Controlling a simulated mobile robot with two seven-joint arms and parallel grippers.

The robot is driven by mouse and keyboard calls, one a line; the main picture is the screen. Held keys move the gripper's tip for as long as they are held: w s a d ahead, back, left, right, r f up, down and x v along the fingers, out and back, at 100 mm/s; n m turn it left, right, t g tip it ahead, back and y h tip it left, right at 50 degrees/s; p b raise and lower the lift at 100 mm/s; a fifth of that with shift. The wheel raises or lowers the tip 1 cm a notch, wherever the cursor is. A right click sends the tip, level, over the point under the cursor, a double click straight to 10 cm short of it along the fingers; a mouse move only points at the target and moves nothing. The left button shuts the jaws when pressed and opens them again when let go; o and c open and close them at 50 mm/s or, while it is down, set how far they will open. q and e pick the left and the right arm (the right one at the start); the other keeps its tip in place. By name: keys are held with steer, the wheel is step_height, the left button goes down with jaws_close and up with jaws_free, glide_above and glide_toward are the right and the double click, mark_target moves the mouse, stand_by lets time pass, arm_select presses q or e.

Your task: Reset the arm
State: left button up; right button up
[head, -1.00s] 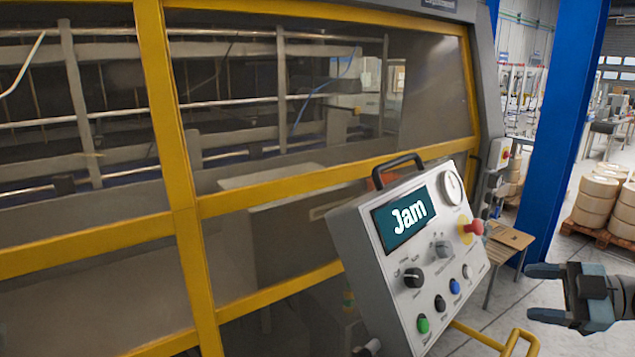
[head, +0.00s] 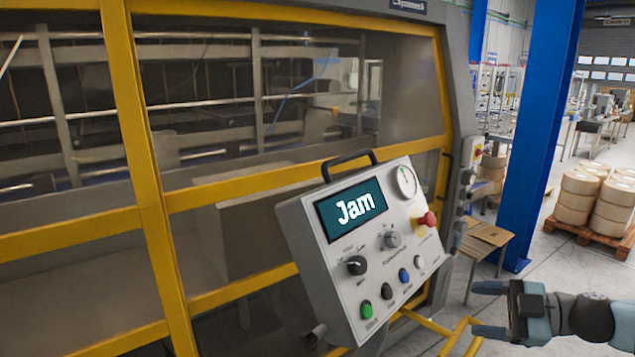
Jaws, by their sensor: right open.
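My right gripper (head: 488,309) is at the lower right of the head view, its two dark fingers pointing left and spread apart with nothing between them. It is apart from the control panel (head: 329,278), to the panel's right. The panel's screen (head: 351,209) reads "Jam". The panel carries a red mushroom button (head: 427,219), a round gauge (head: 406,182), dark knobs and a row of coloured buttons, with a green button (head: 366,309) at the lower left. My left gripper is not in view.
The yellow-framed machine (head: 150,215) with clear windows fills the left and middle. A yellow rail (head: 455,338) runs below the panel, close to my right gripper. A blue pillar (head: 533,140), a small wooden table (head: 487,235) and a pallet of rolls (head: 585,200) stand behind at right.

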steer(key=s+a+f+m+t, duration=0.2)
steer(key=a+f+m, duration=0.1)
steer(key=a+f, duration=0.6)
steer(key=s+a+f+m+t, duration=0.25)
steer(key=a+f, duration=0.35)
steer(key=a, duration=0.4)
steer(key=s+d+f+m+h, duration=0.2)
steer(key=s+f+m+h, duration=0.1)
steer(key=s+f, duration=0.2)
steer(key=s+d+f+m+h, duration=0.2)
steer(key=s+f+m+h, duration=0.2)
steer(key=f, duration=0.5)
steer(key=s+d+f+m+g+h, duration=0.1)
steer(key=s+d+f+m+h, duration=0.1)
steer(key=s+f, duration=0.4)
steer(key=shift+s+d+f+m+h, duration=0.3)
steer(key=shift+f+m+h, duration=0.3)
steer(key=shift+m+h, duration=0.4)
steer(key=shift+a+n, duration=0.1)
steer(key=shift+n, duration=0.15)
steer(key=shift+c, duration=0.5)
